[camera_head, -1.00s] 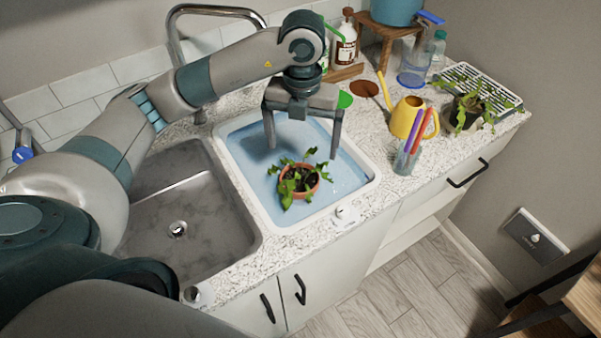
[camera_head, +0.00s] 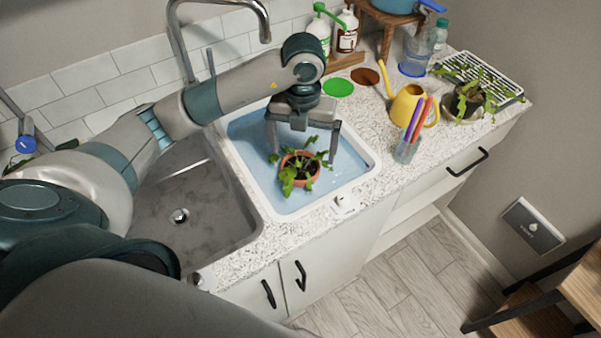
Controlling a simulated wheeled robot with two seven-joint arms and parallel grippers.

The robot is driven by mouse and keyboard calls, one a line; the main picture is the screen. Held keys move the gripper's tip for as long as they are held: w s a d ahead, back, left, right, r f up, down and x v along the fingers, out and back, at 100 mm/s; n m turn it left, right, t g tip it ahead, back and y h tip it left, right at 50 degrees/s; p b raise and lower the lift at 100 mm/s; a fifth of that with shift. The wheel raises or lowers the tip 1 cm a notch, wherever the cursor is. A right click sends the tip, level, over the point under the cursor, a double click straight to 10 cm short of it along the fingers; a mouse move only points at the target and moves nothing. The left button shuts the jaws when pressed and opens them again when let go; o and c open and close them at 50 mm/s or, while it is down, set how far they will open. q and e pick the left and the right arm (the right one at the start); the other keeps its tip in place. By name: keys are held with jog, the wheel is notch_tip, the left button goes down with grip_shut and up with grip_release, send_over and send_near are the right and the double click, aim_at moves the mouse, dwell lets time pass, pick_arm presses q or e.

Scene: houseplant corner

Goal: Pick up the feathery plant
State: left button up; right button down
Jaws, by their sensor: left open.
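A leafy green plant in a terracotta pot (camera_head: 300,171) stands in the blue-bottomed white tray (camera_head: 268,207) on the counter. My left gripper (camera_head: 303,158) is open and points down over this plant, with one finger on each side of its leaves. I cannot tell whether the fingers touch it. A second plant with long, notched leaves in a dark pot (camera_head: 467,103) stands at the right end of the counter, apart from the gripper. My right gripper is not in view.
A yellow watering can (camera_head: 407,106) and a glass of coloured pens (camera_head: 406,150) stand right of the tray. The steel sink (camera_head: 190,215) and tall faucet (camera_head: 178,45) are to the left. Bottles and a wooden stand (camera_head: 388,28) are at the back.

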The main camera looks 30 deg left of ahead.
aim_at(301, 169)
pick_arm(q)
notch_tip(301, 169, down, 5)
jog(key=shift+f+p, duration=0.1)
jog(key=shift+p, duration=0.65)
jog(key=shift+f, duration=0.5)
jog(key=shift+a+f+p, duration=0.1)
jog(key=shift+f+p, duration=0.35)
jog(key=shift+p, duration=0.05)
jog(key=f, duration=0.1)
jog(key=f+p, duration=0.1)
jog(key=f, duration=0.1)
jog(key=shift+a+p, duration=0.25)
jog(key=shift+p, duration=0.05)
jog(key=shift+f, duration=0.6)
